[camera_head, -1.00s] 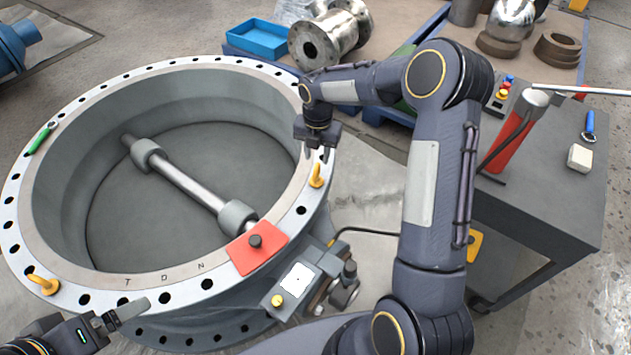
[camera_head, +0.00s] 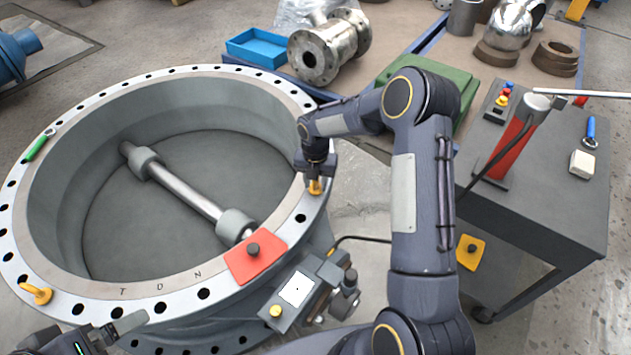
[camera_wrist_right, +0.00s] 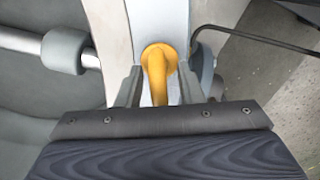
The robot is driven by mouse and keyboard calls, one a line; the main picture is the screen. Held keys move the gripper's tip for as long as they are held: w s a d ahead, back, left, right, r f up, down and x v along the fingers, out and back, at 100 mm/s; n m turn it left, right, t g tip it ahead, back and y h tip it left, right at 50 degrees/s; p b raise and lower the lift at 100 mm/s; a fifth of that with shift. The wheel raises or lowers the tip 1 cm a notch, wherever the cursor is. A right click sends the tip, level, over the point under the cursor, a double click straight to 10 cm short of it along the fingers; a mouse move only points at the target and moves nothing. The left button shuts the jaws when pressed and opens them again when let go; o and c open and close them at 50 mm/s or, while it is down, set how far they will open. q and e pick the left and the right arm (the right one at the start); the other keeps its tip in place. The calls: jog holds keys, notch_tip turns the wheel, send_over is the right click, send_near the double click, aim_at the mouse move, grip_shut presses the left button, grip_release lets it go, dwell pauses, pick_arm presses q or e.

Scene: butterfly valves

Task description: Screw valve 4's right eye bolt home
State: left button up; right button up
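Valve 4 is the large grey ring-shaped valve body (camera_head: 205,302) with a drilled flange. Its yellow right eye bolt (camera_head: 316,187) stands on the right of the flange, mostly covered by my right gripper (camera_head: 315,178) in the head view. In the right wrist view the eye bolt (camera_wrist_right: 158,72) stands between the two fingers of my right gripper (camera_wrist_right: 160,90). The fingers look apart, with a narrow gap on each side of the bolt. A second yellow eye bolt (camera_head: 37,293) is at the flange's left. My left gripper (camera_head: 122,326) is at the bottom left, partly cut off; its opening is unclear.
A red plate (camera_head: 256,262) with a dark knob lies on the flange's front right. A green-handled tool (camera_head: 38,147) lies on the far left rim. A shaft (camera_head: 190,190) crosses the bore. A grey cart (camera_head: 550,190) stands at the right.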

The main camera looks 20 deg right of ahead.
grip_shut()
